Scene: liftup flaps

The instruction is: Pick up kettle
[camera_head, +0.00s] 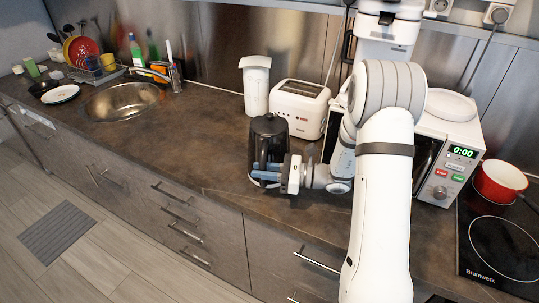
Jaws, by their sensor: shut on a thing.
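The kettle (268,131) is dark, nearly black, and stands upright on the brown counter, left of my arm. My gripper (268,171) is at the kettle's lower front part, reaching it from the right. Its fingers are shut on the kettle. I cannot tell whether the kettle's base is lifted off the counter. My gripper hides part of the kettle's lower side.
A white toaster (298,108) and a white canister (256,88) stand close behind the kettle. A white microwave (452,150) is behind my arm on the right. A red pot (498,180) sits on the hob (500,245). The counter left of the kettle is clear up to the sink (122,101).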

